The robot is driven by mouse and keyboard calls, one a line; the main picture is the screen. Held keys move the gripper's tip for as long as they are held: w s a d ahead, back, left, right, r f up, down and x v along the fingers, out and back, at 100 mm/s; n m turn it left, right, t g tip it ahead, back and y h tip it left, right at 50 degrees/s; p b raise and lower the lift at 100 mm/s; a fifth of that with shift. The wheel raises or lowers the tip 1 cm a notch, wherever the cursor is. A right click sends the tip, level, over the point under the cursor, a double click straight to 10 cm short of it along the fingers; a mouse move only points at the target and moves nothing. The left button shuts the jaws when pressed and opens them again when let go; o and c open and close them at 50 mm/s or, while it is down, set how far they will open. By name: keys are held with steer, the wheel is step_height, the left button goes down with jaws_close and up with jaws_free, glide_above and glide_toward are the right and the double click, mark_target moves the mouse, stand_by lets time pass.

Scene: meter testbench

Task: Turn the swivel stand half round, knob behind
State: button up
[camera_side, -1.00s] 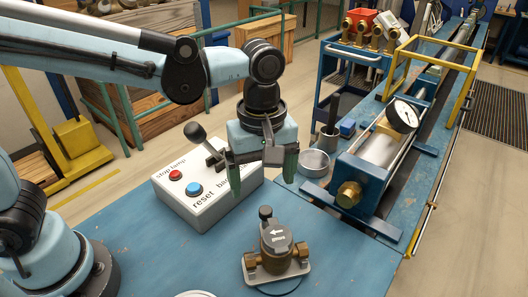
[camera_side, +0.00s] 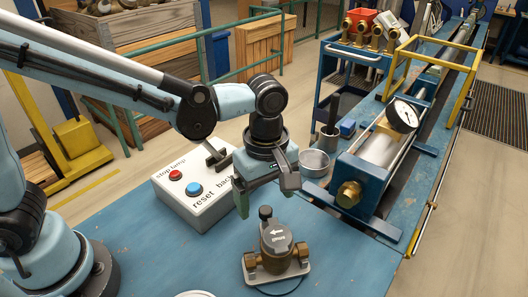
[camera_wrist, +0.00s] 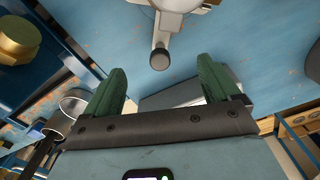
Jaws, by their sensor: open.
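The swivel stand (camera_side: 262,276) is a grey plate on the blue bench, bearing a brass meter (camera_side: 276,242) with a grey cap and a white arrow pointing left. A dark upright knob (camera_side: 265,212) stands at its far side in the side view. The knob also shows in the wrist view (camera_wrist: 160,60), at the top centre between my green fingers. My gripper (camera_side: 268,190) is open and empty, pointing down just above and behind the knob. Contact with the knob is not visible. In the wrist view my gripper (camera_wrist: 160,76) has its fingers well apart.
A white control box (camera_side: 207,207) with red and blue buttons stands close left of my gripper. A metal cup (camera_side: 315,163) and a blue test rig with a brass nut (camera_side: 349,194) are to the right. The bench left of the stand is clear.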

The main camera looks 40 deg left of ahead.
steer(key=shift+f, duration=0.15)
stand_by(0.5)
steer(key=shift+f, duration=0.7)
steer(key=shift+f, duration=0.3)
steer(key=shift+c, duration=0.3)
steer(key=c, duration=0.4)
